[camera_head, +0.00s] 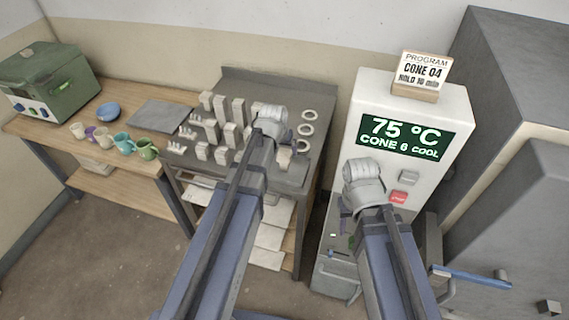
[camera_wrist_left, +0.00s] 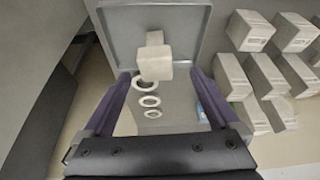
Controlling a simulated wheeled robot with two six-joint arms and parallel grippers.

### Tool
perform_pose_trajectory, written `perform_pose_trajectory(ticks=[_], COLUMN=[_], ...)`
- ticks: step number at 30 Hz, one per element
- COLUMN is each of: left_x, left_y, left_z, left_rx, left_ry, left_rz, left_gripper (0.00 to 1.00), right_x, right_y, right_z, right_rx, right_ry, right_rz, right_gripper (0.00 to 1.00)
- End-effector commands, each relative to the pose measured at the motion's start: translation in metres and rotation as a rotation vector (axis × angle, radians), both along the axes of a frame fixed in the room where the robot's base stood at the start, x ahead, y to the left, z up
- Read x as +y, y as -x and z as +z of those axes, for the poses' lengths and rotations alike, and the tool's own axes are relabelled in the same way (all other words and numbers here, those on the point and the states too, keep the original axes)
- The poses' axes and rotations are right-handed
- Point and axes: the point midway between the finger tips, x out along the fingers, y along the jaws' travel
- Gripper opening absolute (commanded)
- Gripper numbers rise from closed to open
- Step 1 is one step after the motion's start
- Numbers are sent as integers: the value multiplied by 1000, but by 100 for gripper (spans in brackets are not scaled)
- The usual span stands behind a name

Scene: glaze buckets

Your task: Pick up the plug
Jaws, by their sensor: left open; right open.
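The plug (camera_head: 285,156), a pale block with a narrower stem, stands near the front right corner of the grey work table. It also shows in the left wrist view (camera_wrist_left: 155,64), at the top between the two finger lines. My left gripper (camera_wrist_left: 160,78) is open and empty, with its fingers spread to either side below the plug in that view. In the head view, my left arm's wrist hides most of the left gripper, just left of the plug. My right gripper (camera_head: 350,228) is open in front of the white control unit, its fingers partly hidden by my arm.
Three white rings (camera_head: 308,115) lie behind the plug. Several pale blocks (camera_head: 237,112) stand to the left on the grey table (camera_head: 285,80). A white control unit (camera_head: 368,92) with a display stands to the right. A wooden bench (camera_head: 88,98) holds cups.

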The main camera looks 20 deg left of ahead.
Motion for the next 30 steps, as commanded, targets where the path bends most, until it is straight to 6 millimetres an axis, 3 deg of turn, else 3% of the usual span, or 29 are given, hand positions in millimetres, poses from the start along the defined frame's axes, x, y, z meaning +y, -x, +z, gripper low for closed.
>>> perform_pose_trajectory(ticks=[15,23,30], left_x=[-5,-5,-5], left_y=[-21,-22,-22], left_z=[-47,-46,-46], left_rx=[0,0,0], left_ry=[0,0,0], left_rz=[0,0,0], left_gripper=[95,95,70], right_x=[0,0,0], right_y=[0,0,0], right_z=[-47,-46,-46], right_rx=[0,0,0], right_ry=[0,0,0], right_rz=[-2,-2,-2], right_gripper=[50,50,50])
